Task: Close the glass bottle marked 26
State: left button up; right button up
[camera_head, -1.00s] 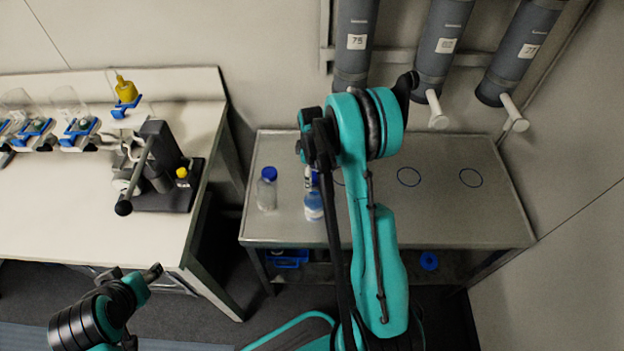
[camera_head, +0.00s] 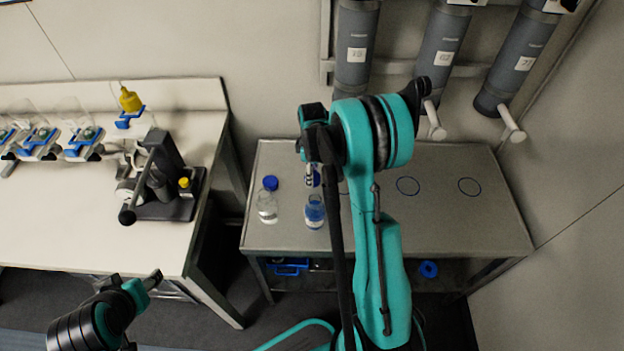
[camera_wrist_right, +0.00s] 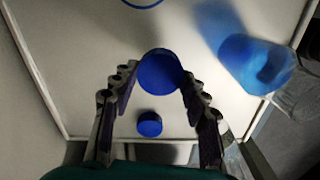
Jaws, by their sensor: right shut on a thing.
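The right bottle (camera_head: 315,213) holds blue liquid and looks uncapped. My right gripper (camera_wrist_right: 160,82) is shut on a blue cap (camera_wrist_right: 158,68), apart from the blue-liquid bottle. Another blue cap (camera_wrist_right: 149,124) lies below it in that view. My left gripper (camera_head: 152,279) is low at left, its jaws unclear. I cannot read a 26.
The white bench (camera_head: 75,225) at left carries a dark lever device (camera_head: 165,180) and a yellow bottle (camera_head: 130,100). Grey cylinders with handles (camera_head: 440,60) hang above the table's back. Circles (camera_head: 408,186) mark clear tabletop to the right. Blue items (camera_head: 428,269) lie underneath.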

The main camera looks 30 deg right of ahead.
pick_arm(q)
notch_tip(320, 180, up, 4)
jog(key=p, duration=0.3)
pick_arm(e)
notch_tip(320, 180, up, 13)
pick_arm(q)
jog(key=shift+f, duration=0.1)
pick_arm(e)
jog(key=shift+f, duration=0.15)
